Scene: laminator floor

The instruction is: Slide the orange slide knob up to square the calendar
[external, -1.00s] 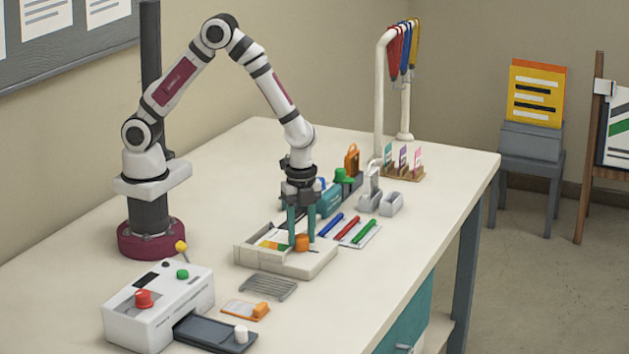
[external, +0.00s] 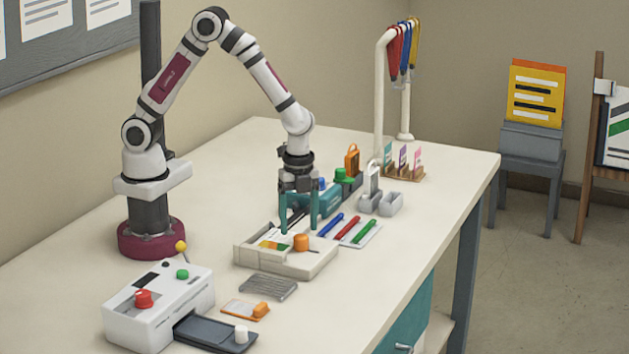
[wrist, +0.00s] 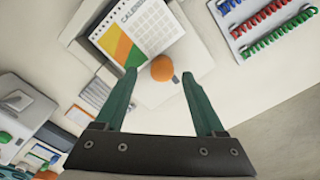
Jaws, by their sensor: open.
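The orange slide knob (external: 301,242) stands on the right part of a pale jogging tray (external: 316,266). It shows as a round orange cap in the wrist view (wrist: 162,68), with a short dark slot beside it. The calendar (external: 271,244) lies in the tray; in the wrist view the calendar (wrist: 150,28) has a printed grid and a green, orange and yellow picture, and its edge is near the knob. My gripper (external: 298,227) is open and empty, its teal fingertips above the tray and apart from the knob. In the wrist view the knob appears between the fingertips.
Spiral combs (external: 347,229) in blue, red and green lie just right of the tray. A teal device (external: 328,202) and grey holders (external: 381,203) stand behind. The table's right side is clear.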

